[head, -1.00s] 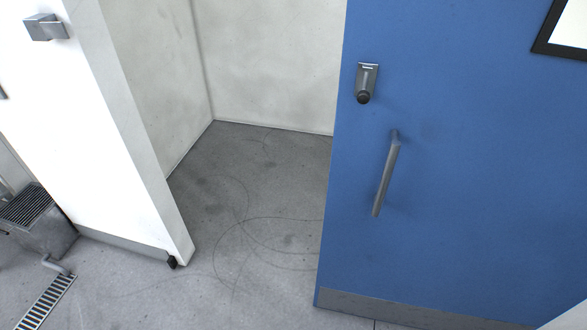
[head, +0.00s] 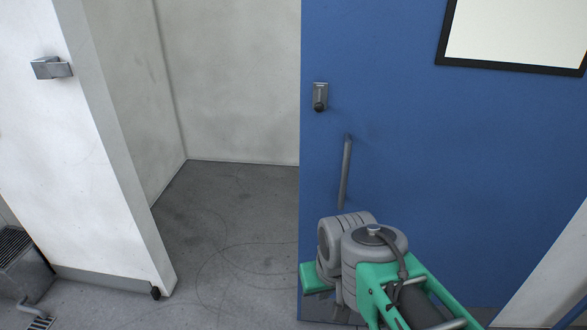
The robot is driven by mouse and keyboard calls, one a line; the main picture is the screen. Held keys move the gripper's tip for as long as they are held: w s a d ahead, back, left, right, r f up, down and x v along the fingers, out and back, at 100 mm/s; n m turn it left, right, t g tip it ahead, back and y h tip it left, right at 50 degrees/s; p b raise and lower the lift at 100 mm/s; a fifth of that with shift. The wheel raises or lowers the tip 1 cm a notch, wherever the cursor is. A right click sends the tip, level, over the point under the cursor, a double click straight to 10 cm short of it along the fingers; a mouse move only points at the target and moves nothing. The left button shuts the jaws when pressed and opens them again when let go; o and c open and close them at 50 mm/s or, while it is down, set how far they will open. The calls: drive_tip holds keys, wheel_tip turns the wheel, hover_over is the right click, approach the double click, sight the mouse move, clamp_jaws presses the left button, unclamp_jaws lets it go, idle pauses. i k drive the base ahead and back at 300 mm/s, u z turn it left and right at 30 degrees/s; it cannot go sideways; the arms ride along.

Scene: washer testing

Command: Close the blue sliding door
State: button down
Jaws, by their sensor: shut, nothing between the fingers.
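The blue sliding door (head: 400,150) stands open on the right in the head view. Its left edge is well apart from the white wall panel. A small grey lock (head: 320,97) sits above the handle. My green and grey arm reaches in from the lower right, in front of the door. Whether anything touches the handle cannot be told.
The doorway shows a bare concrete floor (head: 235,215) with nothing standing in it. The white wall panel (head: 85,150) on the left carries a metal catch (head: 52,68).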

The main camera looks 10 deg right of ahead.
sight(460, 126)
drive_tip(key=u, duration=0.15)
drive_tip(key=i, duration=1)
